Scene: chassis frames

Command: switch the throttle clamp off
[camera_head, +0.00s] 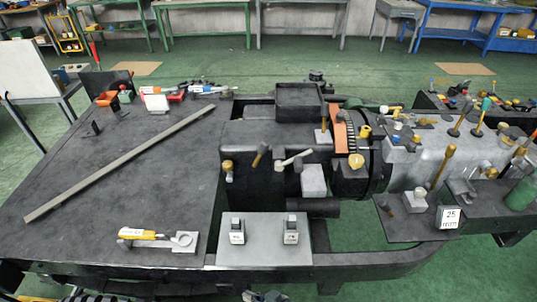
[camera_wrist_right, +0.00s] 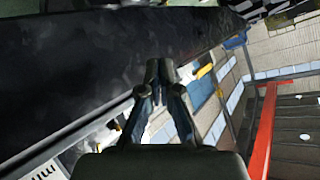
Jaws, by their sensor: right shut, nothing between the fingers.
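In the head view, two small upright switch units with black tops and white labels, a left one (camera_head: 237,232) and a right one (camera_head: 291,232), stand on a light grey plate (camera_head: 264,257) at the front of the bench. Their lettering is too small to read, so I cannot tell which is the throttle clamp switch. My right gripper (camera_wrist_right: 160,72) shows in the right wrist view, fingertips together and empty, beside a dark panel. I do not make out my left gripper.
A dark bench top (camera_head: 150,170) carries a long bar (camera_head: 120,163) and a yellow-handled tool (camera_head: 143,234). A large machine with a grey casing (camera_head: 440,150) and several levers fills the right. The left bench middle is mostly clear.

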